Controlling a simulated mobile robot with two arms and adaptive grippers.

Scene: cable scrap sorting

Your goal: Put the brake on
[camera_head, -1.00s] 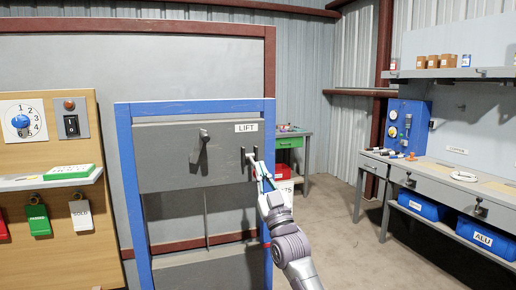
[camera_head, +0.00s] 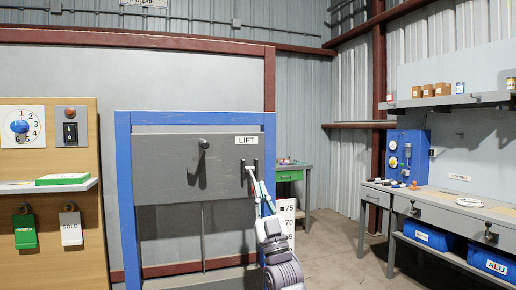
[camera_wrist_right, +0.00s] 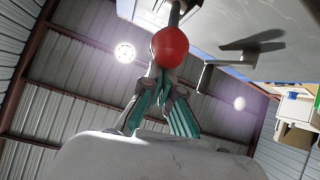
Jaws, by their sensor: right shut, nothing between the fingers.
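The lift (camera_head: 188,138) is a blue frame with a grey panel and a "LIFT" label. At the panel's right are small dark upright levers or a bracket (camera_head: 243,170); which part is the brake I cannot tell. My right gripper (camera_head: 251,173) is just in front of them. In the right wrist view a red ball knob (camera_wrist_right: 169,47) on a dark rod stands at the tips of my shut right gripper (camera_wrist_right: 160,72). The fingers are empty; whether they touch the knob is unclear. My left gripper is out of view.
A wooden board (camera_head: 50,180) with a dial (camera_head: 21,127), a switch (camera_head: 70,131) and hanging tags is at the left. A workbench (camera_head: 440,207) with blue bins (camera_head: 425,234) stands at the right.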

